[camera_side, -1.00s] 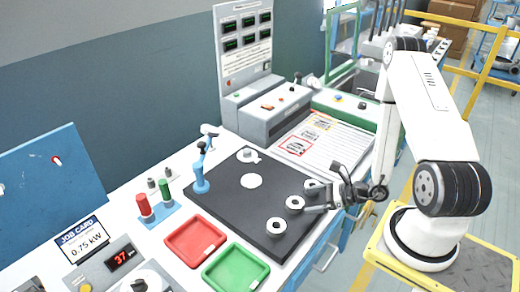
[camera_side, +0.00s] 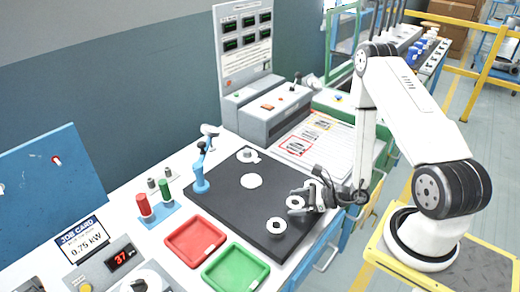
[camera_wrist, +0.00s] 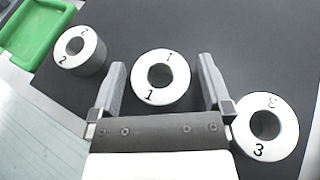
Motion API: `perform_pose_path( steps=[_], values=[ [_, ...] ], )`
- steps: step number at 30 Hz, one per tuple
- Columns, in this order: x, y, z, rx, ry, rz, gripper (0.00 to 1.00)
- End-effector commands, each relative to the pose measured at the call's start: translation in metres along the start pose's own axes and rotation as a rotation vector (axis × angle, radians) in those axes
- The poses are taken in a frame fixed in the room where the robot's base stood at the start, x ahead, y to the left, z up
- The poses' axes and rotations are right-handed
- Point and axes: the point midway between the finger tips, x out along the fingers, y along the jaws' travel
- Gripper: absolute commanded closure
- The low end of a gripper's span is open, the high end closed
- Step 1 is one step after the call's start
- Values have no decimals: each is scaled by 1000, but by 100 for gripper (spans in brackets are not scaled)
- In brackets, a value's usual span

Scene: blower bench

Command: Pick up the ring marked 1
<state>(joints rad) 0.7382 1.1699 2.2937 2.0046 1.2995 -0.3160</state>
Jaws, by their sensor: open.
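The ring marked 1 (camera_wrist: 142,81) is white with a dark centre hole and lies on the black mat (camera_side: 227,191). In the wrist view it sits between the two spread fingers of my gripper (camera_wrist: 162,82), with a gap on each side. I cannot tell how far the fingertips are above the mat. In the side view the ring (camera_side: 295,203) shows at the tips of my gripper (camera_side: 298,202). The ring marked 2 (camera_wrist: 88,63) is left of it and the ring marked 3 (camera_wrist: 283,118) is right, close beside the right finger. My gripper is open and empty.
A green tray (camera_side: 236,285) and a red tray (camera_side: 187,254) stand at the mat's near left.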

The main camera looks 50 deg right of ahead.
Motion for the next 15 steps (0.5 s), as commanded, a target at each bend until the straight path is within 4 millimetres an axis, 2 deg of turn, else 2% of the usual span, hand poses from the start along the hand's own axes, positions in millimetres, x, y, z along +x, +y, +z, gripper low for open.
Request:
perform_pose_path(
  steps=[7, 15],
  values=[
    [0, 0, 0, 0, 0, 0, 0],
    [0, 0, 0, 0, 0, 0, 86]
  ],
)
